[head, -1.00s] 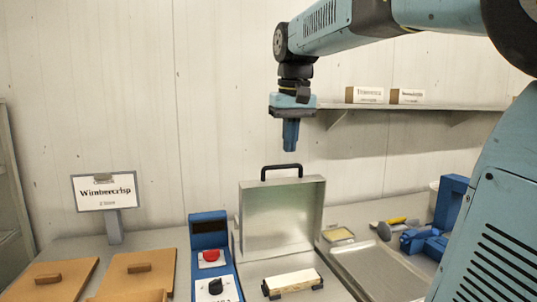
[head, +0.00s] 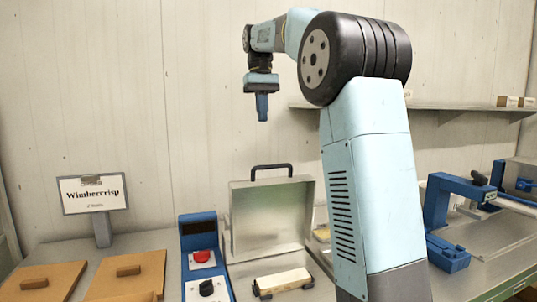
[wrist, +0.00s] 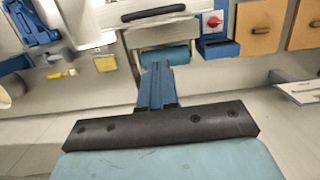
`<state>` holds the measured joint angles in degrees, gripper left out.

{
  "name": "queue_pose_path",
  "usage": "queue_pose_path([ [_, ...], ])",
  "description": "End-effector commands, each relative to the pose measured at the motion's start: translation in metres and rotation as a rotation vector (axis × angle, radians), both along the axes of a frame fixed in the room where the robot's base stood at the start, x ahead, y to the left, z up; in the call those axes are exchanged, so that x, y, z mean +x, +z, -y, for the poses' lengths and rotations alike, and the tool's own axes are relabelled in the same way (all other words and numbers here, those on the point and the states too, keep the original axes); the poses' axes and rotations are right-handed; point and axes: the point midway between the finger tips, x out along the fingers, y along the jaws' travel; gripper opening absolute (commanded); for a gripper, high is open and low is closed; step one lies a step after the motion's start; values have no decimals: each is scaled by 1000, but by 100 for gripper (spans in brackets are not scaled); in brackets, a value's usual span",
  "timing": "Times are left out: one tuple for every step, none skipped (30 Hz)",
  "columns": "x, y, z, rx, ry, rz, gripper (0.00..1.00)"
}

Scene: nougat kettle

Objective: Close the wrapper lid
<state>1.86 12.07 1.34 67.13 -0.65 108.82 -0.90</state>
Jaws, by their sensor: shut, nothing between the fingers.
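The wrapper lid (head: 262,218) is a square silver panel with a black handle (head: 271,168) on its top edge. It stands open, close to upright, at the back of the wrapper in the head view. A pale bar (head: 283,280) lies across dark holders in front of it. My gripper (head: 262,118) points down, shut and empty, above the handle and apart from it. In the wrist view the blue fingers (wrist: 156,68) are together, and the handle (wrist: 153,13) shows beyond them at the top.
A blue control box (head: 198,228) with a red knob (head: 202,256) stands left of the wrapper. Wooden lids (head: 128,272) and a Wimbercrisp sign (head: 93,194) are further left. A blue device (head: 443,205) stands to the right. A wall shelf (head: 450,107) is behind.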

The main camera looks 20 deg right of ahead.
Motion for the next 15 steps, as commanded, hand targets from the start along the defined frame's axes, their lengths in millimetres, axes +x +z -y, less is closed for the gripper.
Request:
queue_pose_path([
  [-2,-6,0,0,0,-2,0],
  [-3,-9,0,0,0,-1,0],
  [-4,-16,0,0,0,-2,0],
  [-4,-20,0,0,0,-2,0],
  [-5,-26,0,0,0,-3,0],
  [-6,-32,0,0,0,-3,0],
  [-7,-37,0,0,0,-2,0],
  [-8,-42,0,0,0,-2,0],
  [-8,-49,0,0,0,-1,0],
  [-9,-54,0,0,0,-3,0],
  [-10,-60,0,0,0,-1,0],
  [-11,-67,0,0,0,-3,0],
  [-11,-72,0,0,0,-2,0],
  [-12,-77,0,0,0,-2,0],
  [-13,-84,0,0,0,-2,0],
])
